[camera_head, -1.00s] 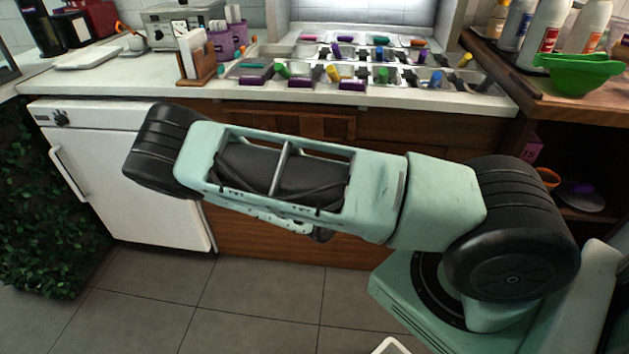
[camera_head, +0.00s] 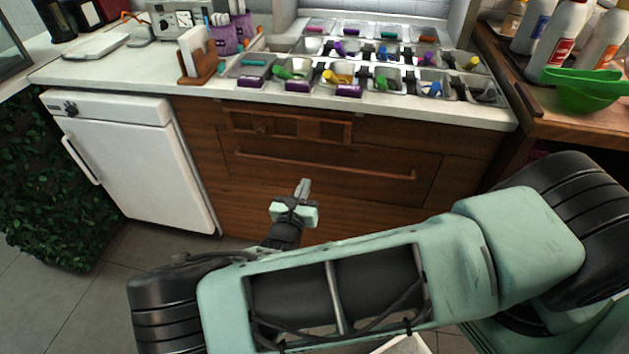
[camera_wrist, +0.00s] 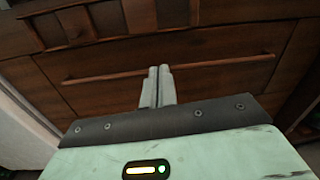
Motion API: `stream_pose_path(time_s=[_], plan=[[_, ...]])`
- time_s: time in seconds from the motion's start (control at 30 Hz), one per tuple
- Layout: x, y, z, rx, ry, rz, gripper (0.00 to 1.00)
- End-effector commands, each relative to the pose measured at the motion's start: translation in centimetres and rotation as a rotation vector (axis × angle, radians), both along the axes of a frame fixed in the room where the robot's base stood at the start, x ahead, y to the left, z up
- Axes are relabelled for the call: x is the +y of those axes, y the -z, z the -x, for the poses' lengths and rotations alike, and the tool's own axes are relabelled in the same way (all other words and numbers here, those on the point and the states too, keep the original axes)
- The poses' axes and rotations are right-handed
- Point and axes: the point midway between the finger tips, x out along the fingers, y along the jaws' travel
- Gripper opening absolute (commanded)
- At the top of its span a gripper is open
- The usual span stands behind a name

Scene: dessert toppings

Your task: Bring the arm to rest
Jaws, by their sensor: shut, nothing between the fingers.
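My gripper (camera_head: 304,187) is in front of the brown wooden cabinet, below the counter, with its fingers pointing toward the drawer fronts. In the wrist view my gripper (camera_wrist: 157,87) has its two grey fingers pressed together with nothing between them. My arm (camera_head: 340,285) is folded low across the front of the head view. No object is held.
The wooden drawers (camera_head: 400,150) have a long horizontal handle (camera_head: 325,165). A white fridge (camera_head: 140,160) stands at left beside a leafy green wall (camera_head: 40,190). The counter (camera_head: 200,90) bears topping bins. A green bowl (camera_head: 583,92) and bottles sit at right. Tiled floor (camera_head: 85,300) is clear at left.

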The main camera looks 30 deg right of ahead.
Motion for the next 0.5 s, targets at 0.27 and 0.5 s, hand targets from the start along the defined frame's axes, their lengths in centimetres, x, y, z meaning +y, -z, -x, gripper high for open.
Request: stream_pose_path(time_s=[0.27, 0.5], plan=[[3.1, 0.1, 0.0, -0.071, -0.071, -0.085, 0.00], [2.5, -0.5, 0.9, -0.072, 0.004, -0.149, 0.00]])
